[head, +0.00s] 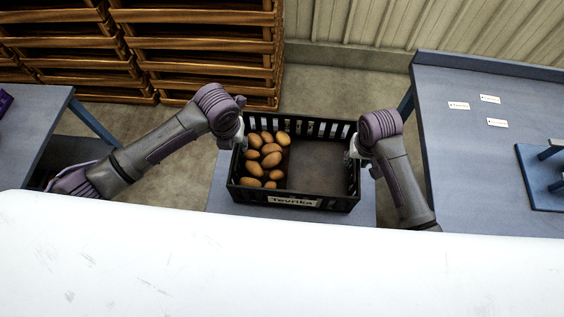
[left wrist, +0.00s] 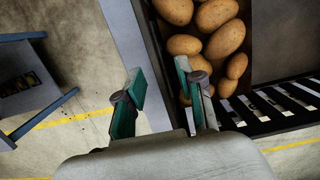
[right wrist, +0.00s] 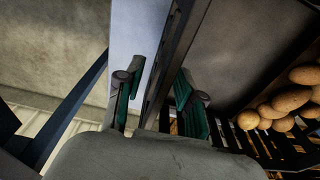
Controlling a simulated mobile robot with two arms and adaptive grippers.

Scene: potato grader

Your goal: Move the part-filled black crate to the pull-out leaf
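The black crate (head: 293,203) with a "Tevrika" label is upright in the middle of the head view, over a blue-grey surface (head: 220,190). Potatoes (head: 265,155) fill its left part; the right part shows a bare dark floor. My left gripper (head: 240,142) is at the crate's left end. In the left wrist view its fingers (left wrist: 160,92) are apart, one either side of the end wall (left wrist: 158,45). My right gripper (head: 356,148) is at the right end. In the right wrist view its fingers (right wrist: 160,88) are apart astride that wall (right wrist: 183,35). I cannot tell whether the crate touches the surface.
A blue table (head: 460,150) with white labels (head: 459,106) and a blue stand (head: 545,175) is at the right. Another blue table (head: 30,115) is at the left. Stacked wooden crates (head: 205,50) stand behind, with concrete floor (head: 310,88) between.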

